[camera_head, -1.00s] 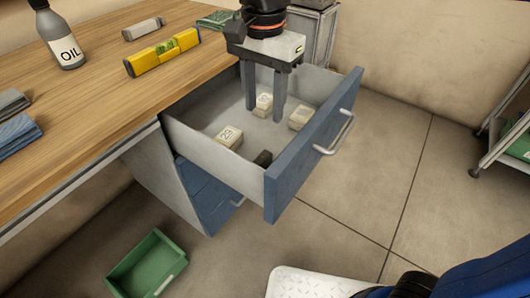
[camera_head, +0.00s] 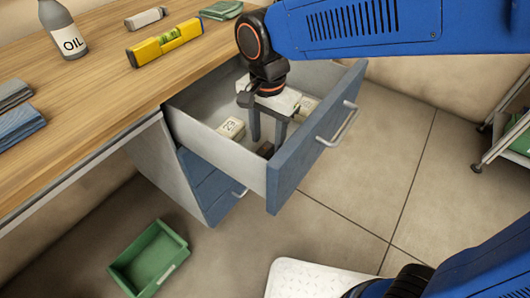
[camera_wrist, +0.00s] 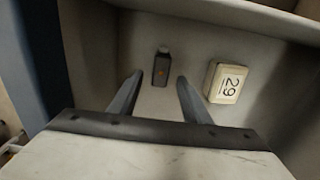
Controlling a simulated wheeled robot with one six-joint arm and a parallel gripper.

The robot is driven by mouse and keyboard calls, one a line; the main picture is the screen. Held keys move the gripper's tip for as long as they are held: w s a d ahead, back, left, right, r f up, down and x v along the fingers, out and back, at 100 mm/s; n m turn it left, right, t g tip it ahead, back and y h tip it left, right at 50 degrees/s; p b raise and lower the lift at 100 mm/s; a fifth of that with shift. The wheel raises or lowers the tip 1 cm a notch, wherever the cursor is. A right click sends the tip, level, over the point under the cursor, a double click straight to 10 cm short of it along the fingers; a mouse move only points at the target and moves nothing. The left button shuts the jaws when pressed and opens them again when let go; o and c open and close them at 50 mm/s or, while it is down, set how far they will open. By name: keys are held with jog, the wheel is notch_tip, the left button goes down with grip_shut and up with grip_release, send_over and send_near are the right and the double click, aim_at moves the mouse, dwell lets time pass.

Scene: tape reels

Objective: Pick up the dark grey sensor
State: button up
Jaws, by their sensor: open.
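In the head view the sensor (camera_head: 265,149) is a small dark block near the drawer front, partly hidden. My gripper (camera_head: 267,140) is open and empty, reaching down into the open drawer (camera_head: 205,130). I cannot tell how high the fingertips are above the floor.
A cream block marked 29 (camera_wrist: 227,83) lies right of the sensor in the wrist view, close to my right finger. Another cream block (camera_head: 306,105) is deeper in the drawer. The drawer's blue front (camera_head: 300,160) and side walls stand close around my gripper.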

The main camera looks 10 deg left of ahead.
aim_at(268, 146)
jog(key=shift+w+f, duration=0.1)
jog(key=shift+f, duration=1.7)
grip_shut()
